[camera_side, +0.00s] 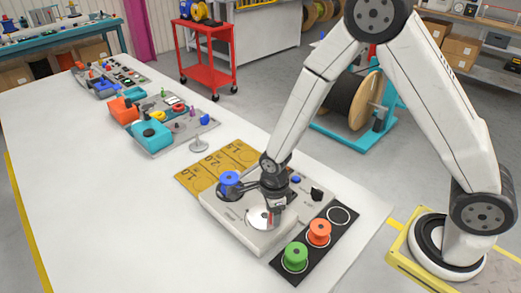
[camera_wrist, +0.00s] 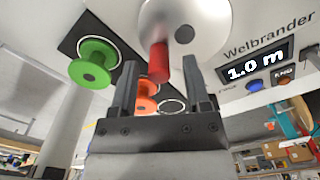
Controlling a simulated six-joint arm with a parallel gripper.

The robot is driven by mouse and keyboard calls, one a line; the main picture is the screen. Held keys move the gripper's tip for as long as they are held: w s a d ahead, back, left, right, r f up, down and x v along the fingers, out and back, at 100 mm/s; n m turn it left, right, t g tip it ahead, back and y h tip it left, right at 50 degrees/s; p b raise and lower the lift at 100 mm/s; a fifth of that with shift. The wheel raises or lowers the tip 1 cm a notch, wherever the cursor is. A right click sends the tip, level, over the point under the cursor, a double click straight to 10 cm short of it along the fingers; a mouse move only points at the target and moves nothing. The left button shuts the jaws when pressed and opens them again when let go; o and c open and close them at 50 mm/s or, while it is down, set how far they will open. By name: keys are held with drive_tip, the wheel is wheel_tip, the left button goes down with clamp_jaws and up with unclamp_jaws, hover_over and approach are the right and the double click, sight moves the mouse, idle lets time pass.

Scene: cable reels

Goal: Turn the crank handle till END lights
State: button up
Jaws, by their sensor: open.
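The crank is a silver disc (camera_side: 258,219) on top of the pale winding machine (camera_side: 230,217); the disc (camera_wrist: 185,25) also shows in the wrist view. Its red handle (camera_wrist: 159,62) stands out from the disc. My gripper (camera_wrist: 160,75) is open, its two dark fingers on either side of the handle, with gaps visible at both sides. In the side view my gripper (camera_side: 272,212) is low over the disc and partly hides it. The display (camera_wrist: 257,70) reads 1.0 m. The END lamp (camera_wrist: 283,73) looks dark brown, not lit.
A blue reel (camera_side: 230,180) sits on the machine's left end. A black tray (camera_side: 322,257) in front holds an orange reel (camera_side: 318,232), a green reel (camera_side: 295,256) and one empty ring. A blue button (camera_wrist: 253,86) is beside the END lamp. The white table is clear at left.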

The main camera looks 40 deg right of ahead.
drive_tip(key=shift+r, duration=3.05)
drive_tip(key=shift+r, duration=1)
drive_tip(key=shift+c, duration=0.3)
drive_tip(key=shift+f, duration=0.15)
drive_tip(key=shift+f, duration=4.35)
